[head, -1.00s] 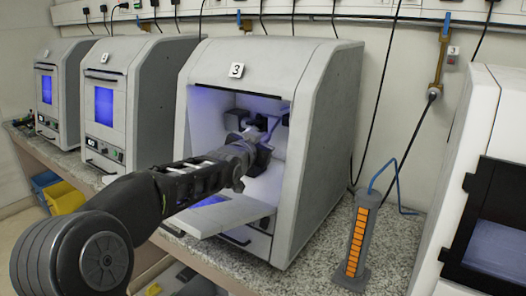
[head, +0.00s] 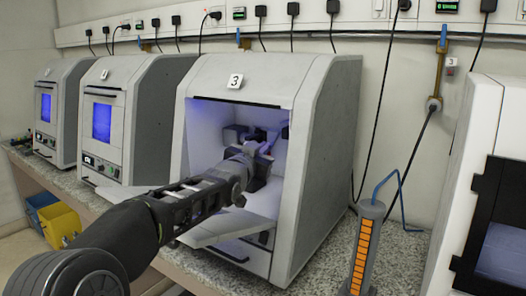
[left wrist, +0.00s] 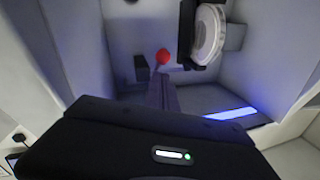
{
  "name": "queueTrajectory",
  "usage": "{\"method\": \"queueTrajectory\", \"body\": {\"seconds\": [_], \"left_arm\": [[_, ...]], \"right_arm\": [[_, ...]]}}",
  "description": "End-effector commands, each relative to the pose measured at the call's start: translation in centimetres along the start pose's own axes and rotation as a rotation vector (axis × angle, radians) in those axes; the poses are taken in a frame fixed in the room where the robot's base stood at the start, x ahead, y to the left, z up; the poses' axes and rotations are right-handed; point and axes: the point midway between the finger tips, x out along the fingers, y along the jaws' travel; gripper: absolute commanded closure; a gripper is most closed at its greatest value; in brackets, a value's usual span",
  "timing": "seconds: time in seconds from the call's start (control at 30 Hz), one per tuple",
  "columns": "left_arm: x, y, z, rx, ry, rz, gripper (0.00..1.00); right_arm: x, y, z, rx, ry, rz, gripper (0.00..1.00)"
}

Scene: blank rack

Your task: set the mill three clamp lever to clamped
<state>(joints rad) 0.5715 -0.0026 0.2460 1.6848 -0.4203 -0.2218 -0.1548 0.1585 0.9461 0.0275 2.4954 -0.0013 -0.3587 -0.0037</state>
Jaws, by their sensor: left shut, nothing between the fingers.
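Mill three (head: 332,165) is the grey cabinet marked 3, with its front open and its door panel (head: 225,228) folded down. My left arm reaches into its lit chamber. My left gripper (head: 264,148) is shut and empty inside. In the left wrist view, a red ball knob (left wrist: 163,57), apparently the end of the clamp lever, shows just beyond my shut left fingers (left wrist: 163,82). I cannot tell whether they touch. A pale round disc (left wrist: 208,35) in a dark mount is to the right of the knob. The lever's shaft is mostly hidden. My right gripper is out of view.
Two similar mills (head: 152,130) stand to the left with closed fronts. An orange-striped grey column (head: 365,250) stands on the speckled worktop (head: 395,265) to the right. A white machine with a dark-framed window (head: 500,235) is at the far right. The chamber walls surround my gripper closely.

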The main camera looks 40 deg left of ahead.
Motion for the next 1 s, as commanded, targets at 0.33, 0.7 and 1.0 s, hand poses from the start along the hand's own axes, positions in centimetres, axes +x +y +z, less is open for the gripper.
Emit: {"method": "queueTrajectory", "body": {"seconds": [0.33,0.7,1.0], "left_arm": [[0.0,-1.6,-6.9,0.001,0.003,0.0,1.0],[0.0,-1.9,-8.0,0.0,0.0,0.0,1.0],[0.0,-1.9,-8.0,-0.001,0.0,0.0,1.0]], "right_arm": [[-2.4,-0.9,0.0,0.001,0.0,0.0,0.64],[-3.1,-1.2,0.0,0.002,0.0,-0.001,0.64],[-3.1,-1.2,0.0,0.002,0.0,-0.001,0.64]]}}
